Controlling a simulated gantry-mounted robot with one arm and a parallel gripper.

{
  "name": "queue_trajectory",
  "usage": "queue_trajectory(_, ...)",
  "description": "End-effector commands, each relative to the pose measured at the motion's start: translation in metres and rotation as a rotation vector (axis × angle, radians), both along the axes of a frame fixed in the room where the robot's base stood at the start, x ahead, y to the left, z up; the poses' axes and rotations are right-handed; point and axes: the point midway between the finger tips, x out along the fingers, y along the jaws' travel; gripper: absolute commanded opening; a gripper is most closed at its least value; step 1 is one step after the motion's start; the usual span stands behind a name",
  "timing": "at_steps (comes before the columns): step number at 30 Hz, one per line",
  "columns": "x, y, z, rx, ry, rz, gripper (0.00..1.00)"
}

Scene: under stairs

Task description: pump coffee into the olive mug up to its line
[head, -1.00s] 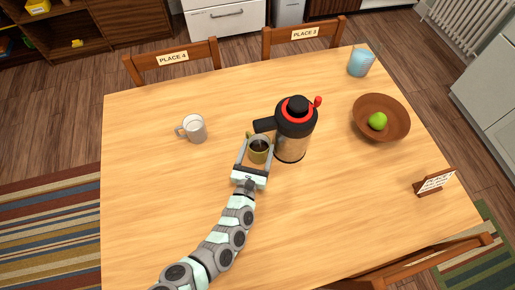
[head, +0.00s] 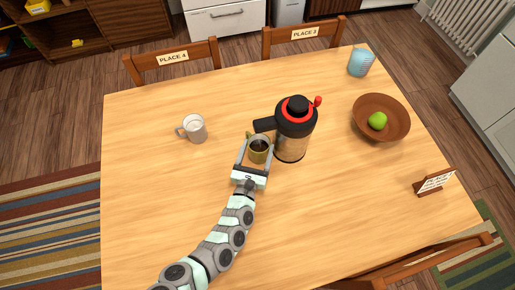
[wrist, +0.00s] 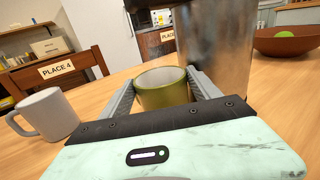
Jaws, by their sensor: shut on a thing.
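The olive mug (head: 259,151) stands at the middle of the table, close to the pump pot's left side and under its black spout. Dark liquid shows inside it in the head view; its level against any line cannot be told. My gripper (head: 256,152) is shut on the olive mug, one finger on each side; the wrist view shows the mug (wrist: 163,92) between the fingers. The pump pot (head: 293,130) is steel with a black top, a red ring and a red lever at its right. Its metal body (wrist: 217,50) fills part of the wrist view.
A white mug (head: 194,129) stands to the left on the table (head: 150,200). At the right are a brown bowl (head: 382,133) with a green apple (head: 377,121), a blue striped cup (head: 359,63) and a small sign (head: 434,183). The table's left and front are clear.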

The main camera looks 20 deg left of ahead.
Motion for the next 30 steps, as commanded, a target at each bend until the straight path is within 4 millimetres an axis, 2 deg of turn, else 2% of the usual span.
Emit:
queue_trajectory(7,-0.001,0.002,0.003,0.004,-0.004,-0.001,0.00)
queue_trajectory(30,-0.025,0.032,0.003,0.005,-0.004,0.001,0.00)
